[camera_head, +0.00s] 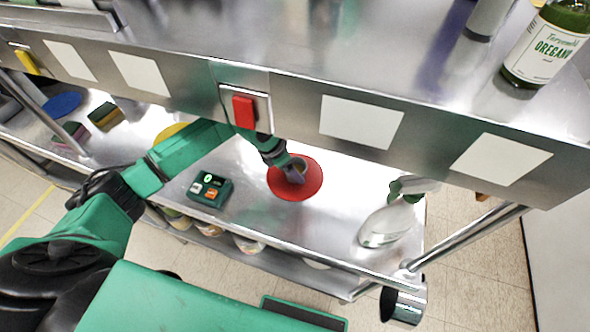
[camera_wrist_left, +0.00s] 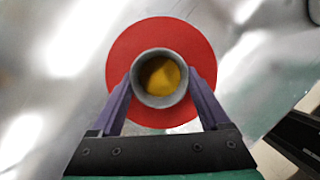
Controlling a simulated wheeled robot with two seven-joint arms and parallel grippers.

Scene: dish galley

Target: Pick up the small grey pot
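The small grey pot (camera_wrist_left: 160,78) is round and open at the top, with something yellow inside. In the left wrist view it is over the middle of a red disc (camera_wrist_left: 120,60); I cannot tell if it touches it. My left gripper (camera_wrist_left: 160,85) has one purple finger on each side of the pot, with no visible gap. In the head view the left gripper (camera_head: 294,174) reaches down over the red disc (camera_head: 311,187), and the pot (camera_head: 299,163) is partly hidden by it. My right gripper is not in view.
A dark green device with buttons (camera_head: 209,189) stands left of the disc. A spray bottle (camera_head: 384,226) is to the right. The upper shelf's metal edge (camera_head: 435,137), with a red switch (camera_head: 244,112), overhangs the arm. An oregano bottle (camera_head: 545,45) stands on top.

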